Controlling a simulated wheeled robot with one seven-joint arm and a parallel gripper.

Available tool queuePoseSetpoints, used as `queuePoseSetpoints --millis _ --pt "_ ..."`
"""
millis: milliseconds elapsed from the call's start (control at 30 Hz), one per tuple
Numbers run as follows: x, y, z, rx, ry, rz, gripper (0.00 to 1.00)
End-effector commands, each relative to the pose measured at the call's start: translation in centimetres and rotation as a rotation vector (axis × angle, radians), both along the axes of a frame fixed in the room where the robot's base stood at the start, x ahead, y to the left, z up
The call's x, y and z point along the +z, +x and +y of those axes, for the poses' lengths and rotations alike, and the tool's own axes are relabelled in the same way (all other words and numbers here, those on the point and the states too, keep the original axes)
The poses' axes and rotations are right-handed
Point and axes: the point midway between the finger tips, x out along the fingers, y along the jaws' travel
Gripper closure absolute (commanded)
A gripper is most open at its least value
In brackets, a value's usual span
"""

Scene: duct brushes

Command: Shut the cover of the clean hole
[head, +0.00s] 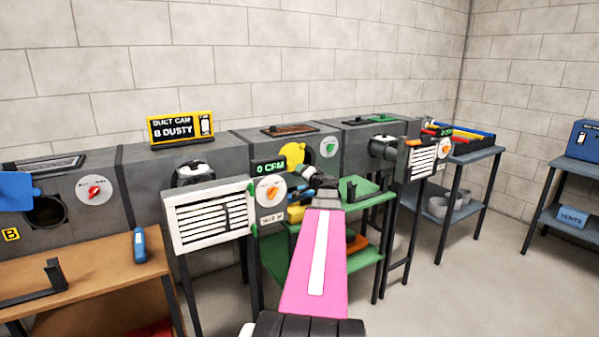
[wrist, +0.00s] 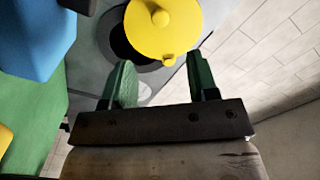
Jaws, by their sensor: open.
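A yellow round cover (head: 292,154) with a knob hangs on the grey duct box behind the green table. In the wrist view the yellow cover (wrist: 165,25) overlaps a dark round hole (wrist: 121,44), leaving its left part uncovered. My gripper (wrist: 161,78) is open and empty, its two green fingers pointing at the cover's lower edge, with no clear contact. In the head view my pink arm hides part of that area. At far left, a blue cover (head: 14,190) sits beside an open dark hole (head: 46,211) marked B. A sign (head: 181,128) reads "B DUSTY".
A green table (head: 368,194) stands under the duct, with a blue object (wrist: 38,38) close to the left of my gripper. A white vent grille (head: 208,216) and a dial (head: 269,190) stand left of my arm. A brown table (head: 85,275) is further left.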

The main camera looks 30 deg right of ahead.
Motion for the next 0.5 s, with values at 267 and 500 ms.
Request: queuePoseSetpoints --millis 267,500 --pt "0.0 -0.1 0.0 0.001 -0.001 0.001 0.59" --pt "1.4 0.6 0.8 0.038 -0.110 0.047 1.00"
